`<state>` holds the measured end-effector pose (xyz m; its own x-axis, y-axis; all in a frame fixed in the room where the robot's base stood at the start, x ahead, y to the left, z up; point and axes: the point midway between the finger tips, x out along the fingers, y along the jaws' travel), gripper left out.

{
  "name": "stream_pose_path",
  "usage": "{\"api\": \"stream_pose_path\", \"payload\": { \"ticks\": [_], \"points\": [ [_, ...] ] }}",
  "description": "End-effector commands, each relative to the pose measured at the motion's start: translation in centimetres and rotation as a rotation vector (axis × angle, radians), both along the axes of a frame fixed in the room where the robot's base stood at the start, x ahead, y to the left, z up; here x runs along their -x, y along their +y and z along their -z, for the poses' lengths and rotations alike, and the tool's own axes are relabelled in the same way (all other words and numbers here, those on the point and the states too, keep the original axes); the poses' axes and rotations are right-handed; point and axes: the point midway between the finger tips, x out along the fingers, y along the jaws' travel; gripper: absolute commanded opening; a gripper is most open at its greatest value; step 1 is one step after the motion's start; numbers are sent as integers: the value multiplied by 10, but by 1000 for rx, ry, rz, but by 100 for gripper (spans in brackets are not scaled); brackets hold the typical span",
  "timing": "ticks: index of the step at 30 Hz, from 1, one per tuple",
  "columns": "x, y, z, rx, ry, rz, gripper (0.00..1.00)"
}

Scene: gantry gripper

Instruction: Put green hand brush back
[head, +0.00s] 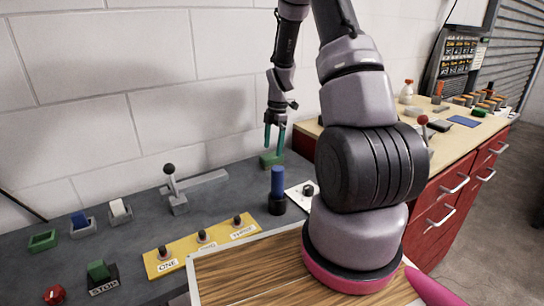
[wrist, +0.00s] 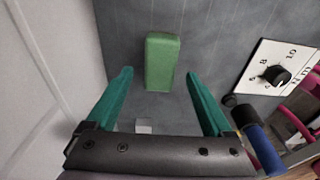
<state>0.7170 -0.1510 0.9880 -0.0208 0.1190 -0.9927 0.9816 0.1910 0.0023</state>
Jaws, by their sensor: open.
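A green block-shaped thing, which looks like the green hand brush (head: 270,161), lies on the grey bench by the wall in the head view. It also shows in the wrist view (wrist: 162,62), upper middle; no bristles can be made out. My gripper (head: 274,150) has teal fingers and points down just above it. In the wrist view my gripper (wrist: 158,74) is open, with one fingertip on each side of the green thing and gaps on both sides. I cannot tell whether the tips are at its height. A small pale square (wrist: 143,126) shows between the fingers.
A blue-handled upright (head: 277,185) and a dial plate (head: 303,193) stand close to my gripper. The wall is close behind.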

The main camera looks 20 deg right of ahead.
Motion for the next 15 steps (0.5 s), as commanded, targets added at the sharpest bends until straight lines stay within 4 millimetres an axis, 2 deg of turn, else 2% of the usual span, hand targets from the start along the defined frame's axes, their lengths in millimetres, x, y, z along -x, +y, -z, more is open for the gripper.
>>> {"api": "stream_pose_path", "payload": {
  "ticks": [1, 6, 15],
  "points": [
    [-1, -2, -13, 2, -4, 0, 86],
    [-1, -6, -45, 2, -2, 0, 86],
    [1, -6, -81, 4, -10, 40, 86]
  ]
}}
